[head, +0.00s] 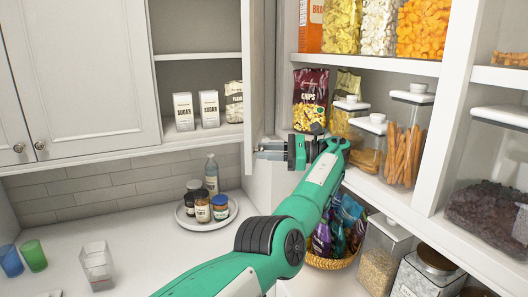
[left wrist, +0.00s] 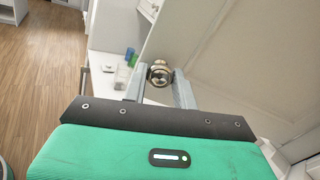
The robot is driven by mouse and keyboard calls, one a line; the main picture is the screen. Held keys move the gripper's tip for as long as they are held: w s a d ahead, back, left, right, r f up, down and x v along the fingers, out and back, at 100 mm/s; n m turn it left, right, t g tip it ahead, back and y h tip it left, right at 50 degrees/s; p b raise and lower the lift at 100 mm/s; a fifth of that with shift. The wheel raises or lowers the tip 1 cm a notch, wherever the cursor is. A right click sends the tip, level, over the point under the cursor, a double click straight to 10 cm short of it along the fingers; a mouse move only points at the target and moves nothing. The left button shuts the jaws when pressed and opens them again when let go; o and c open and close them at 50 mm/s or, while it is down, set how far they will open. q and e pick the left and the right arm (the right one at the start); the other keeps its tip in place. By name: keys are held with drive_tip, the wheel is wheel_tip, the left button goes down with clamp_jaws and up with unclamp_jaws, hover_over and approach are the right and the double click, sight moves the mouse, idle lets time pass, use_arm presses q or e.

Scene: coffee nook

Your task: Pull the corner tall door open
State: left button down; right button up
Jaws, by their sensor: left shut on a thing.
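The corner tall door (head: 248,95) is white and stands open, seen nearly edge-on between the left shelves and the food shelves in the head view. Its broad panel (left wrist: 232,55) fills the upper right of the left wrist view. My left gripper (head: 268,151) is at the lower part of the door's edge. The knob is too small to make out in the head view. My right gripper is not in view.
Food shelves on the right hold a chips bag (head: 310,98), lidded containers (head: 405,135) and a snack basket (head: 330,262). Sugar boxes (head: 184,111) stand on the left shelf. On the counter are a round tray of jars (head: 181,219), coloured cups (head: 34,256) and a clear container (head: 97,265).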

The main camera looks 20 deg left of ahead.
use_arm(q)
drive_tip(key=shift+d+f, duration=0.1)
idle(0.3)
drive_tip(key=c, duration=1.1)
unclamp_jaws()
drive_tip(key=shift+a, duration=0.2)
